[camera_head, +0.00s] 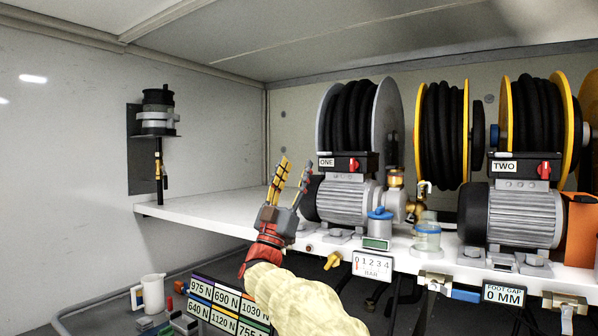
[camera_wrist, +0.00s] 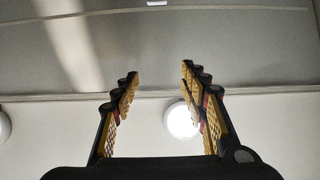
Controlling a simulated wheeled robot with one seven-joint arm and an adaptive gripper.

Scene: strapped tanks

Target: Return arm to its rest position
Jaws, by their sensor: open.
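My gripper (camera_head: 293,172) is raised in the middle of the head view, with its fingers pointing up. It stands in front of the white shelf and to the left of the motor marked ONE (camera_head: 345,200). The fingers are apart with nothing between them. In the wrist view my gripper (camera_wrist: 160,85) is also open and empty, facing the ceiling and upper wall. My arm, in a cream sleeve, comes up from the bottom of the head view.
A black strapped tank (camera_head: 157,110) hangs on the left wall. A label board (camera_head: 228,305) and white jug (camera_head: 152,292) are below. Space left of my gripper is clear.

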